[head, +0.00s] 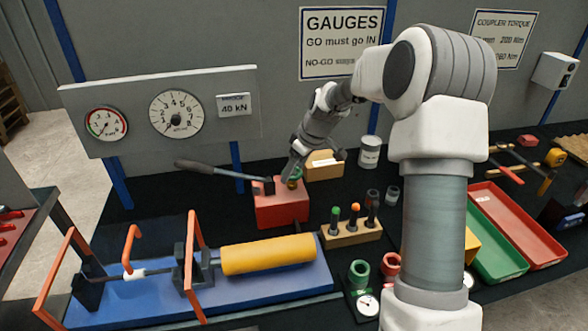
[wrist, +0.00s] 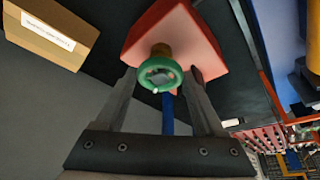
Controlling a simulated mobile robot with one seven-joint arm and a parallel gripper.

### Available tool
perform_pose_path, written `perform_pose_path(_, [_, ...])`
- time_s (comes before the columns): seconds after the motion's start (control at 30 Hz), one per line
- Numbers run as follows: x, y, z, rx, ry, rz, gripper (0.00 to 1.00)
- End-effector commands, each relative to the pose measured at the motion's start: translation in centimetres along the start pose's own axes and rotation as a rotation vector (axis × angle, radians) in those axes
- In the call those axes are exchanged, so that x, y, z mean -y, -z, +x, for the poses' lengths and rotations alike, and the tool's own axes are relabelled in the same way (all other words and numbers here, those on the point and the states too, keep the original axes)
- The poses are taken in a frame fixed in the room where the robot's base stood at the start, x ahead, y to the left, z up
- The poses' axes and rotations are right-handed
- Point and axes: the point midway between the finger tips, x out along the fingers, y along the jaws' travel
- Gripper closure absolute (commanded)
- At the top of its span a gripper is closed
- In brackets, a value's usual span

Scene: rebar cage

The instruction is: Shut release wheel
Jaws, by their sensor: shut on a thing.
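The release wheel (wrist: 160,76) is a small green ring on a brass stem at the side of the red pump block (wrist: 178,40). In the wrist view my gripper (wrist: 160,82) has one finger on each side of the wheel, and its jaws are closed on it. In the head view the red pump block (head: 281,204) stands on the dark bench behind the blue test bed. My gripper (head: 292,178) reaches down to its top, and the wheel (head: 295,173) is mostly hidden there by the fingers.
A black pump lever (head: 215,168) sticks out left from the block. A cardboard box (head: 324,166) stands close behind my gripper. The yellow cylinder (head: 268,254) and a wooden holder with plug gauges (head: 351,234) are in front. Green and red trays (head: 530,225) lie right.

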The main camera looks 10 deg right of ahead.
Motion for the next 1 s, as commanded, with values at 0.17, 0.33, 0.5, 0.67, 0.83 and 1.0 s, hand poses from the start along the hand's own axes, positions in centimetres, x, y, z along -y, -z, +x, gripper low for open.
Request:
perform_pose_path(0.17, [-0.01, 0.00, -0.03, 0.000, -0.001, 0.000, 0.85])
perform_pose_path(0.33, [0.02, -0.02, 0.02, 0.000, -0.009, 0.019, 0.85])
perform_pose_path(0.5, [0.09, 0.00, 0.07, 0.000, -0.037, 0.084, 0.85])
perform_pose_path(0.67, [0.19, 0.01, 0.10, 0.000, -0.078, 0.181, 0.85])
perform_pose_path(0.83, [0.30, 0.06, 0.07, 0.000, -0.124, 0.293, 0.85])
perform_pose_path(1.0, [0.32, 0.10, 0.05, 0.000, -0.164, 0.391, 0.85])
